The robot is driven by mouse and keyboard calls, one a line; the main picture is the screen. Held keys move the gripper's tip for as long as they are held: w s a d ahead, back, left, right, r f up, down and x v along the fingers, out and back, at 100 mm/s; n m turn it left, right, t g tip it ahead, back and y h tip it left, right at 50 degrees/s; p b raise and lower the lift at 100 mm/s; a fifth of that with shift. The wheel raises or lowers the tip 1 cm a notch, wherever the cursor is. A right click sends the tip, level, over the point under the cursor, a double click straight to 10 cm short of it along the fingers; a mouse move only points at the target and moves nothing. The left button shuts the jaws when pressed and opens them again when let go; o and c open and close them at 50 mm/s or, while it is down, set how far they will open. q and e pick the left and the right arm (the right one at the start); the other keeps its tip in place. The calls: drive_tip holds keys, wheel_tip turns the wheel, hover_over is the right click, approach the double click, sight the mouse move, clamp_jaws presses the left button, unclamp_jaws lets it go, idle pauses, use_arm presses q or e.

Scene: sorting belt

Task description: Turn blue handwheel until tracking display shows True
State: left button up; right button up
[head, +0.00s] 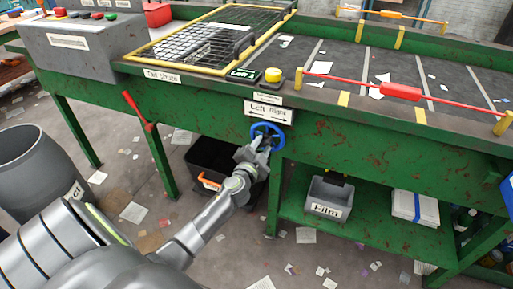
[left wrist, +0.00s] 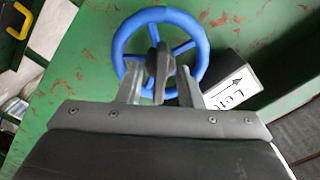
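The blue handwheel (head: 267,130) is on the front of the green belt frame, below a white sign (head: 268,111) reading "Left Right" with an arrow. My left gripper (head: 262,146) is at the wheel. In the left wrist view the blue wheel (left wrist: 119,45) shows its rim and spokes. The fingers of my left gripper (left wrist: 160,85) stand apart at the lower rim, with a dark knob or handle (left wrist: 160,60) between them. I cannot tell whether they touch it. A small dark display (head: 243,74) sits above on the belt edge; its text is too small to read surely. My right gripper is out of view.
A yellow button (head: 273,75) is beside the display. A red bar (head: 400,91) crosses the belt's front edge. A dark crate (head: 205,160) and a grey "Film" bin (head: 330,197) are below. A red lever (head: 137,110) juts out at left.

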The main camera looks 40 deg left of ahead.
use_arm(q)
drive_tip(key=b+v, duration=0.1)
drive_tip(key=v, duration=1.6)
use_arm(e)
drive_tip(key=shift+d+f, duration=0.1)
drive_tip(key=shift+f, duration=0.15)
use_arm(q)
drive_tip(key=p+x, duration=0.3)
drive_tip(key=x, duration=1.2)
drive_tip(key=shift+w+p, duration=0.3)
drive_tip(key=shift+p, duration=0.1)
drive_tip(key=shift+w+a, duration=0.1)
drive_tip(key=shift+w, duration=0.7)
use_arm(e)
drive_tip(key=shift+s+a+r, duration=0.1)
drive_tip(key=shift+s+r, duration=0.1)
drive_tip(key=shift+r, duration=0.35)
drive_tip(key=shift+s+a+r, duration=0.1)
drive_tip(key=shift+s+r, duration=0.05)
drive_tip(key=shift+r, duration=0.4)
